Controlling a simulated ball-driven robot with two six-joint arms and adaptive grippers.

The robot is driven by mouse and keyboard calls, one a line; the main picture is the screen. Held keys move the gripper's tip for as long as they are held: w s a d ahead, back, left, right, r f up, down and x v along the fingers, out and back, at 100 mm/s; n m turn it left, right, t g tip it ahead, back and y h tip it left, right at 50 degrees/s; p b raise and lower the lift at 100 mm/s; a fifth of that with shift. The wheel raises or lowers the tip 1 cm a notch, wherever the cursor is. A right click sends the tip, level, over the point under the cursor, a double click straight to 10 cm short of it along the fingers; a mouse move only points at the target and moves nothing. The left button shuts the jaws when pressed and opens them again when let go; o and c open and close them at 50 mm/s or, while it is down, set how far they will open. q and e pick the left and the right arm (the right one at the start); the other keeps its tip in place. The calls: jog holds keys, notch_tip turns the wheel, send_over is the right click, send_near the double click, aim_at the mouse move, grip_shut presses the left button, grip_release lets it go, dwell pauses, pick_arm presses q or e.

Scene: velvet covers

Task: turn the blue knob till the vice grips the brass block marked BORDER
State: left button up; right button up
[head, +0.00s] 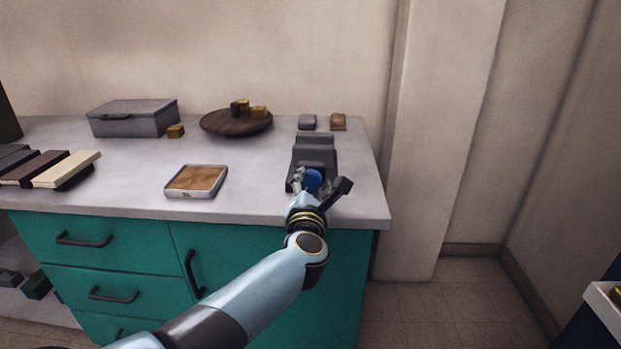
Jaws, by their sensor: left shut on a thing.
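The grey vice (315,150) stands near the right end of the counter. Its blue knob (313,179) faces me at the front. My left gripper (311,184) reaches in from the lower left and is shut on the blue knob, with a finger on either side. A dark lever-like part sticks out to the right of my gripper. Small brass blocks (259,113) sit on a round dark wooden dish, and one brass block (176,131) lies on the counter beside it. I cannot read any marking on them or tell whether a block is between the jaws. My right gripper is not in view.
A grey lidded box (134,118) and the wooden dish (236,123) stand at the back. A framed brown tray (196,181) lies mid-counter. Books (50,168) lie at the left. The counter's right edge is close.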

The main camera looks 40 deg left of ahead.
pick_arm(q)
jog(key=shift+m+p, duration=0.35)
jog(key=shift+m, duration=0.45)
jog(key=o, duration=1.2)
jog(key=shift+c, duration=0.2)
jog(key=v, duration=0.7)
jog(key=shift+s+d, duration=0.2)
jog(key=shift+s, duration=0.05)
